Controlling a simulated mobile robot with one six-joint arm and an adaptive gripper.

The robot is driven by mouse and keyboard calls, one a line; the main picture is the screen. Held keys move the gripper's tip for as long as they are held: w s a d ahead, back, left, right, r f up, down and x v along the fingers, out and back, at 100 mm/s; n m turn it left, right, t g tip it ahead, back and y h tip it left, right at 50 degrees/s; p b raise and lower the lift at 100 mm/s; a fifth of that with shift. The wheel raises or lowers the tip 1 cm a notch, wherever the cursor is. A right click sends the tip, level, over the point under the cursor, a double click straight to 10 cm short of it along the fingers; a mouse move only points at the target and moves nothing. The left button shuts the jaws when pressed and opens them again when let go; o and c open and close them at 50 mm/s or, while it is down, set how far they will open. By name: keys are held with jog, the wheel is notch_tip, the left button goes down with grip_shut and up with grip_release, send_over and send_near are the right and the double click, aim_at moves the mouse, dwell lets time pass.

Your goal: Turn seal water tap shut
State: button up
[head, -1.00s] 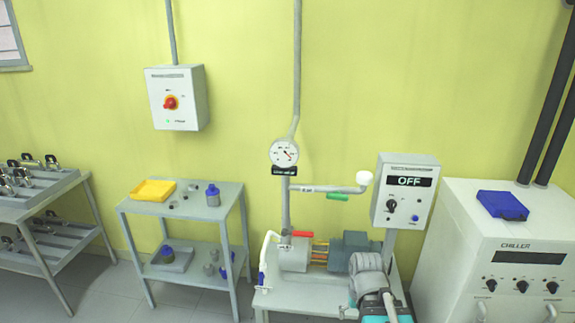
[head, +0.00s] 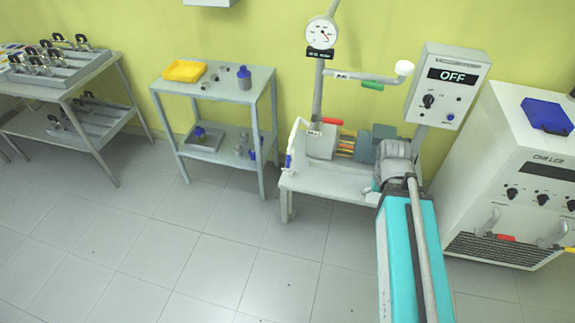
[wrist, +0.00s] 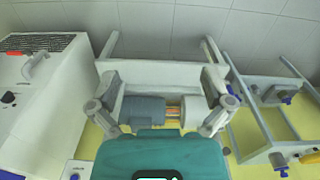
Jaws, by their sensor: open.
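A small blue-handled tap (head: 289,162) hangs on the white pipe at the left end of the pump bench; it looks like the seal water tap. Its handle is too small to tell its angle. In the wrist view, which is upside down, the blue tap (wrist: 231,99) shows just right of the right finger. My gripper (wrist: 160,95) is open and empty, with the pump between its fingers in the picture. It is apart from the tap. In the head view my arm covers the pump bench's right end and the fingers cannot be made out.
The pump (head: 321,143) carries a red lever (head: 333,121), and a green lever (head: 372,86) sits on the pipe above. An "OFF" control box (head: 447,86) and the chiller (head: 520,165) stand right. A shelf trolley (head: 222,85) stands left. The floor in front is clear.

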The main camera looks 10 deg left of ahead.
jog(key=shift+f, duration=0.15)
jog(key=c, duration=0.4)
jog(key=shift+w+f+b, duration=0.25)
jog(key=shift+f+b, duration=0.05)
jog(key=shift+b, duration=0.1)
jog(key=shift+c, duration=0.4)
jog(key=w+a+f+n+t+h+b, duration=0.1)
jog(key=w+f+n+t+h+b, duration=0.4)
jog(key=w+f+b, duration=0.55)
jog(key=n+t+y+b, duration=0.3)
jog(key=n+t+b, duration=1)
jog(key=n+b, duration=2.15)
send_near(288, 160)
jog(key=s+m+b, duration=0.3)
jog(key=m+b, duration=0.2)
jog(key=b, duration=0.1)
jog(key=shift+w+a, duration=0.2)
jog(key=shift+a, duration=0.05)
jog(key=shift+w, duration=0.2)
jog(key=w, duration=0.4)
jog(key=w+d, duration=0.1)
jog(key=w, duration=0.8)
jog(key=shift+w+d, duration=0.2)
jog(key=shift+d, duration=0.05)
